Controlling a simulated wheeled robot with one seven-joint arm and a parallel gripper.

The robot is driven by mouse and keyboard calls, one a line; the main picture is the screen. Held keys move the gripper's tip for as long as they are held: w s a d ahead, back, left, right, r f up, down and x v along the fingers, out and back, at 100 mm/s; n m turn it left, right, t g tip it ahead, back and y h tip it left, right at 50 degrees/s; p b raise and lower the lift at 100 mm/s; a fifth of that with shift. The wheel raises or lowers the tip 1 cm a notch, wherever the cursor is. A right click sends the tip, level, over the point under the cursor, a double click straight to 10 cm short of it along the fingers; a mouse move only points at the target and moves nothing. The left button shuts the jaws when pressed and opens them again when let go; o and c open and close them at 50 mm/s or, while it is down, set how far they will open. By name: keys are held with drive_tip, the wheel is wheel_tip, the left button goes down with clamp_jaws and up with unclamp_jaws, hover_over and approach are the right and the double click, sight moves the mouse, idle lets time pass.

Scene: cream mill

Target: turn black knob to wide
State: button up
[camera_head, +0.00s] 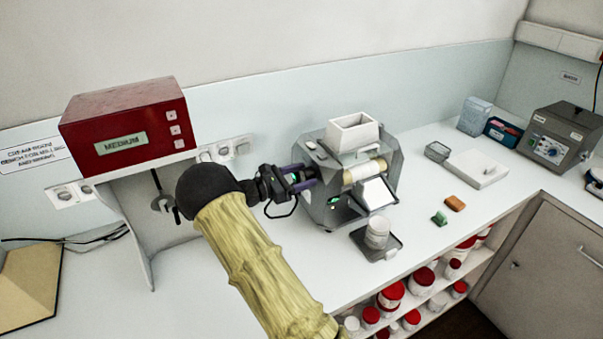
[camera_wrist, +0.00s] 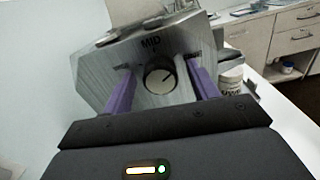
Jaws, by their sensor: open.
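The grey mill (camera_head: 322,208) stands on the white bench, with a white hopper on top and cream rollers. In the wrist view, a round knob (camera_wrist: 160,77) with a pale face and dark rim sits on the mill's metal side panel (camera_wrist: 98,82). The label MID shows above it, and a short dark mark on its face points to the upper right. My gripper (camera_head: 311,178) is at the mill's left side, its purple fingers apart. In the wrist view my gripper (camera_wrist: 162,88) has one finger on each side of the knob; contact is not clear. The head view hides the knob.
A red box (camera_head: 150,112) with a display reading MEDIUM stands at left. A white jar (camera_head: 377,233) on a dark plate is in front of the mill. Shelves with red-lidded jars are below.

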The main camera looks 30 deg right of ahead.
drive_tip(key=c, duration=1)
